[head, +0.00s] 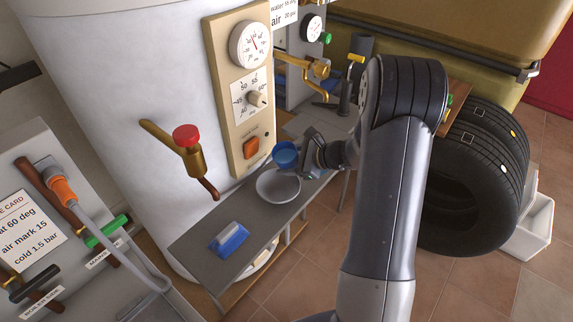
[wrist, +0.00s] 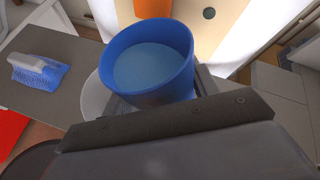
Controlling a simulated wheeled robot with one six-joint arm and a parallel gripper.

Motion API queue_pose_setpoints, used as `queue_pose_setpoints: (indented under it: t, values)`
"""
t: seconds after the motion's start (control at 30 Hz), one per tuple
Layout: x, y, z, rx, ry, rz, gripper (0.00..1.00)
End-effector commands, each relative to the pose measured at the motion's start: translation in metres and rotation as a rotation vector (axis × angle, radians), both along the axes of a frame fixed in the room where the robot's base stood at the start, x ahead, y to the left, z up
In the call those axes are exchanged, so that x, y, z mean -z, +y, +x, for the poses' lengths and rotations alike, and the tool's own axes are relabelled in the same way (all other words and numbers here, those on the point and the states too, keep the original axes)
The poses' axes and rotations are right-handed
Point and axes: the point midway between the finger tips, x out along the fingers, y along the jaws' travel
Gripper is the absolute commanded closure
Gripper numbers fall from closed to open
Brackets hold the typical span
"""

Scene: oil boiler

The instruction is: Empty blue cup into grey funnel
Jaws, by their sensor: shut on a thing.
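The blue cup (head: 285,155) is held in my gripper (head: 304,157), which is shut on it. In the wrist view the cup (wrist: 150,72) shows its open top, with a pale blue liquid inside. It looks roughly upright. A wide, shallow grey round vessel (head: 278,187) is on the grey bench, just below the cup in the head view. It may be the grey funnel; no spout shows. In the wrist view its pale rim (wrist: 92,102) shows partly behind the cup, and the rest is hidden.
The grey bench (head: 203,253) carries a blue and white brush (head: 229,239) on its left part. The white boiler (head: 110,100) stands behind, with a red-capped brass valve (head: 188,148) and a gauge panel (head: 240,100). Black tyres (head: 480,170) stand at right.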

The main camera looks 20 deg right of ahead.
Motion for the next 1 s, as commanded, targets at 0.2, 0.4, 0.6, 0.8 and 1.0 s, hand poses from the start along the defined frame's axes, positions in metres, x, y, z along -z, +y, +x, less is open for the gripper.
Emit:
queue_pose_setpoints:
  t: [0.2, 0.4, 0.6, 0.8, 1.0]
  values:
    - [-0.0006, 0.0001, 0.0, 0.0, -0.002, -0.001, 0.71]
    - [-0.0001, 0.0, 0.0002, 0.0, -0.004, -0.004, 0.71]
    - [0.0009, -0.0005, 0.0008, -0.001, -0.027, -0.033, 0.71]
    - [0.0008, -0.0017, 0.0016, 0.0, -0.066, -0.086, 0.71]
    - [-0.0005, -0.0031, 0.0028, -0.001, -0.1, -0.132, 0.71]
